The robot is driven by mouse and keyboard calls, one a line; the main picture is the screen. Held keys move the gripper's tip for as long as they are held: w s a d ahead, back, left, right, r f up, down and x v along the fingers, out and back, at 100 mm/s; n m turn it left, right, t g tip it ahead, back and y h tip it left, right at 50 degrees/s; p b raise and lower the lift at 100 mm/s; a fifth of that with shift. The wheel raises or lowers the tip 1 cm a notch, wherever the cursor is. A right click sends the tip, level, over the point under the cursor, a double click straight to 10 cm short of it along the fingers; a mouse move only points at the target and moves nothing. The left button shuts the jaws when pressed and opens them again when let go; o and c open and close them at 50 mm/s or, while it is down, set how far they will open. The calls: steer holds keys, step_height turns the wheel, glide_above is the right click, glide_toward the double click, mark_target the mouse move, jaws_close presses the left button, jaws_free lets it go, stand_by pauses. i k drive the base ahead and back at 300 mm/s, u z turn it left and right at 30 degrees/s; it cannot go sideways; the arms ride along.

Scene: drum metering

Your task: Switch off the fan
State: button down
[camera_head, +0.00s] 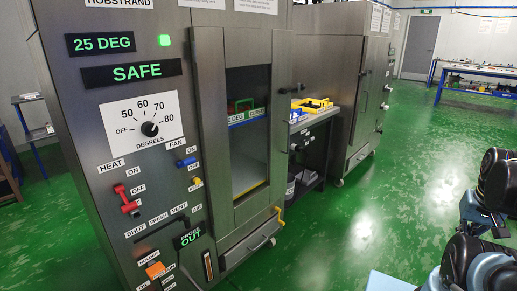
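The fan switch (187,161) is a small blue lever on the front panel of the grey metal cabinet (85,130), right of the dial. A FAN label (176,142) sits above it, with small ON and OFF labels beside it. I cannot tell for sure which way the lever is set. Parts of my arm, black and blue-grey, show at the lower right, well apart from the panel. My gripper is not in view.
Nearby are a temperature dial (150,129), a red heat switch (125,195), a yellow switch (197,182) and an orange switch (155,270). Displays read "25 DEG" and "SAFE". The cabinet door (240,130) stands right of the panel. Green floor (340,220) is clear in front.

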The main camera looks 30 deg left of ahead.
mark_target(185, 163)
steer(key=u, duration=3.75)
steer(key=k, duration=0.35)
steer(key=z, duration=0.9)
